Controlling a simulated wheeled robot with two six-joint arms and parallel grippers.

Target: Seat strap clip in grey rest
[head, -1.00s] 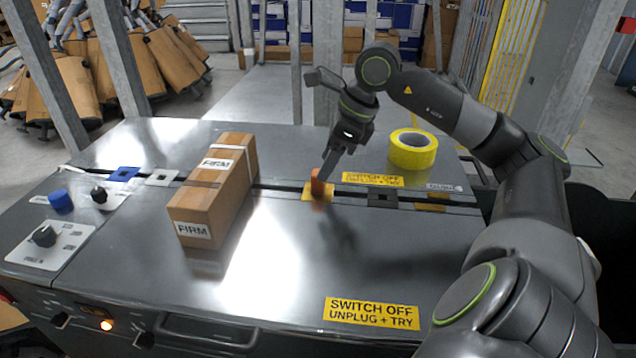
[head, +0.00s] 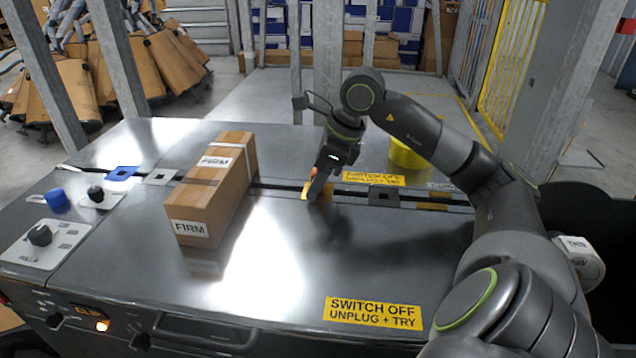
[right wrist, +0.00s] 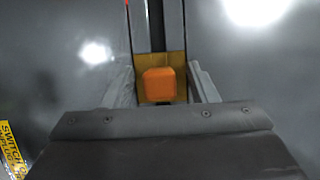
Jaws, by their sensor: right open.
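The orange strap clip (right wrist: 160,84) stands in a yellow rest (right wrist: 175,58) set in the slot of the metal bench top. My right gripper (head: 313,190) is open and down over the clip, with one finger on each side of it in the right wrist view (right wrist: 163,85). Small gaps show between the fingers and the clip there. In the head view the gripper hides most of the clip (head: 313,172) and part of the yellow rest. The grey rest (head: 160,177) is a light square with a dark slot, left of the carton, and looks empty. My left gripper is out of view.
A carton marked FIRM (head: 212,190) stands between the grey rest and my right gripper. A blue rest (head: 123,173) lies farther left, a dark rest (head: 384,196) right. A yellow tape roll (head: 402,158) is partly behind my arm. Knobs (head: 40,235) are at left.

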